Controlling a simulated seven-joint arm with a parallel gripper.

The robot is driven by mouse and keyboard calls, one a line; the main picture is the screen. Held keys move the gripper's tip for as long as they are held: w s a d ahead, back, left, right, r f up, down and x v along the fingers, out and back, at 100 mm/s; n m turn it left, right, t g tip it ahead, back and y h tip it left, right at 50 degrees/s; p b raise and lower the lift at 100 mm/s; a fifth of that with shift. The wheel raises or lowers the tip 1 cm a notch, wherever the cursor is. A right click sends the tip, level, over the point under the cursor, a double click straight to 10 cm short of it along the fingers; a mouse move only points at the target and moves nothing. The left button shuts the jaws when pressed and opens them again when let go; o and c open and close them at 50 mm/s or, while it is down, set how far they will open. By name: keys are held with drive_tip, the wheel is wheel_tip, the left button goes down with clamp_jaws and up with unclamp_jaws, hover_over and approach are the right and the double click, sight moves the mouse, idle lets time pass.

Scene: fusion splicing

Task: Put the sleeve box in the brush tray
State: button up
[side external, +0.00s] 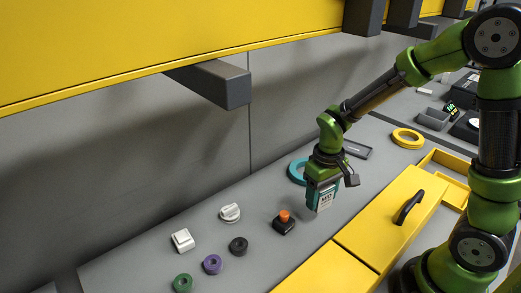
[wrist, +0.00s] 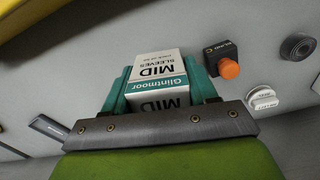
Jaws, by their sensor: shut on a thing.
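The sleeve box (wrist: 158,66) is white with a teal band and reads "Glintmoor MID SLEEVES". My gripper (wrist: 157,84) is shut on it, one teal finger on each side. In the side view the box (side external: 324,196) hangs under my gripper (side external: 322,186), low over the grey bench; I cannot tell if it touches the bench. A flat dark tray (side external: 358,149) lies behind and to the right of the gripper, and seems to be the one at the left of the wrist view (wrist: 48,127). Its label is too small to read, so I cannot confirm it is the brush tray.
A yellow ring (side external: 407,138) and a grey bin (side external: 432,119) are farther right. A yellow case with a black handle (side external: 408,207) is in front.

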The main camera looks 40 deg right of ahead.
drive_tip(key=w+d+r+m, duration=0.1)
drive_tip(key=w+d+m, duration=0.7)
drive_tip(key=d, duration=0.5)
drive_tip(key=m, duration=0.8)
hover_over(356, 153)
drive_tip(key=shift+s+a, duration=0.1)
drive_tip(key=shift+f, duration=2.3)
drive_tip(key=shift+f, duration=0.1)
drive_tip(key=o, duration=1.1)
drive_tip(key=shift+r, duration=2.85)
